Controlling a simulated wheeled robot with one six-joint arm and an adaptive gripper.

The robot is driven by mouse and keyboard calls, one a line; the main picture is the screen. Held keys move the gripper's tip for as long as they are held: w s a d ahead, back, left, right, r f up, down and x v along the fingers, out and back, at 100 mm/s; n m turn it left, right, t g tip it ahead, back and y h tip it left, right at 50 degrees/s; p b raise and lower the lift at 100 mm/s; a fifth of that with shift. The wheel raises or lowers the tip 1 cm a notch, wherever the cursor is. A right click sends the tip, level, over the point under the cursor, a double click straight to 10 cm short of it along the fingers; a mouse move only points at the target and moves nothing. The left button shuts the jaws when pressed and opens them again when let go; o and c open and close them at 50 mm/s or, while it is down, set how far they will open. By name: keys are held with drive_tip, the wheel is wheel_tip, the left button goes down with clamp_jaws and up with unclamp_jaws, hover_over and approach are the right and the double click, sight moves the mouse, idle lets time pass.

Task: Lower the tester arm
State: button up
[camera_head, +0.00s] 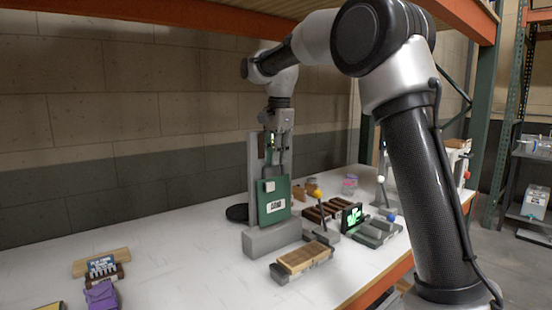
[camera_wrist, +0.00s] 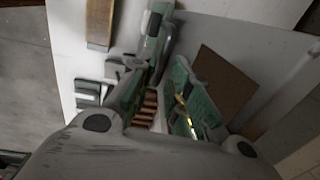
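The tester seems to be the upright unit with a grey post (camera_head: 253,170), a dark green panel (camera_head: 274,205) with a white label, and a grey base block (camera_head: 270,239). I cannot tell for certain which part is its arm. My gripper (camera_head: 275,152) points down just above the green panel, beside the post's upper end. In the wrist view my gripper (camera_wrist: 160,66) has its two fingers apart, with a gap through which a brown slotted rack (camera_wrist: 147,108) shows. Nothing is clearly held. Whether a finger touches the tester is hidden.
On the white table (camera_head: 185,260), a wooden-topped block (camera_head: 303,258), a yellow-knobbed lever (camera_head: 318,196) and a small lit green screen (camera_head: 353,217) stand to the right. A purple item (camera_head: 101,295) lies front left. An orange shelf beam (camera_head: 180,15) runs above. The table's left middle is clear.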

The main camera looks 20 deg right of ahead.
drive_tip(key=shift+f, duration=0.45)
clamp_jaws()
drive_tip(key=shift+s+d, duration=0.1)
